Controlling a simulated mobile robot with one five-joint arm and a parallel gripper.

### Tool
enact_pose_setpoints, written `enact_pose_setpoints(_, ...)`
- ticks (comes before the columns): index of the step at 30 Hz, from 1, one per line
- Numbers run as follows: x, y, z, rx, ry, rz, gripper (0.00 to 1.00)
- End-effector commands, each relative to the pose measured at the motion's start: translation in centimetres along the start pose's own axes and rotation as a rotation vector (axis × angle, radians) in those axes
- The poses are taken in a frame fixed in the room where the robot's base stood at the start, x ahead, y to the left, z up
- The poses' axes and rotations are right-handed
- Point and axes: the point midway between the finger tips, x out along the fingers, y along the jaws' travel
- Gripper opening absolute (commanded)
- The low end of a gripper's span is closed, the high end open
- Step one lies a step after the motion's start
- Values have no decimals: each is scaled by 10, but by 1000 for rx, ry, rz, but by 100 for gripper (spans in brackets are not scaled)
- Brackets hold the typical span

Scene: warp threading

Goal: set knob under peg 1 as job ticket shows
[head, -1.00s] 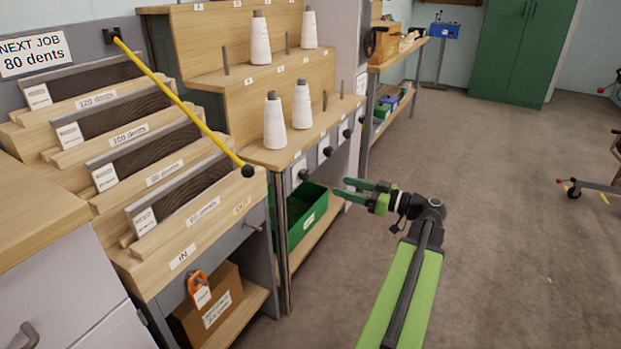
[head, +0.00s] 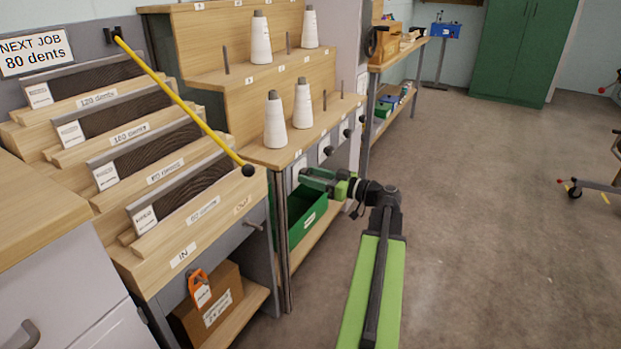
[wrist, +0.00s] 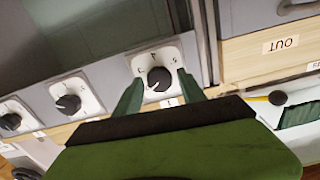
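My gripper (head: 302,180) is at the front of the stepped peg stand, at the nearest knob, which it hides in the head view. In the wrist view my gripper (wrist: 160,78) is open, one finger on each side of a round black knob (wrist: 159,80) on a white dial plate. Gaps show between fingers and knob. Small letters ring the dial, too small to read surely; a pale mark shows on the knob's left side. The wall sign (head: 35,50) reads "NEXT JOB 80 dents". I make out no job ticket with knob settings.
More knobs run along the panel, such as the second (wrist: 68,104). White thread cones (head: 275,120) stand on the steps above. A green bin (head: 308,215) sits below my gripper. The reed rack (head: 215,215) with a yellow stick across it stands left.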

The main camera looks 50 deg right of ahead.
Motion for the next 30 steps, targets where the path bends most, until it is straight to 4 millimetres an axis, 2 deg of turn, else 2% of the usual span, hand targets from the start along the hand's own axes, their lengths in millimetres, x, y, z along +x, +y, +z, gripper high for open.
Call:
enact_pose_setpoints(1,0,0,0,0,0,0,39)
enact_pose_setpoints(10,-1,0,0,0,0,0,0)
enact_pose_setpoints(11,-1,0,0,0,0,0,0)
enact_pose_setpoints(12,1,-15,1,0,0,0,0)
enact_pose_setpoints(15,-1,-4,0,3,-1,-3,0)
enact_pose_setpoints(22,-2,-1,0,60,-1,-3,0)
enact_pose_setpoints(30,-3,0,0,251,-1,-2,0)
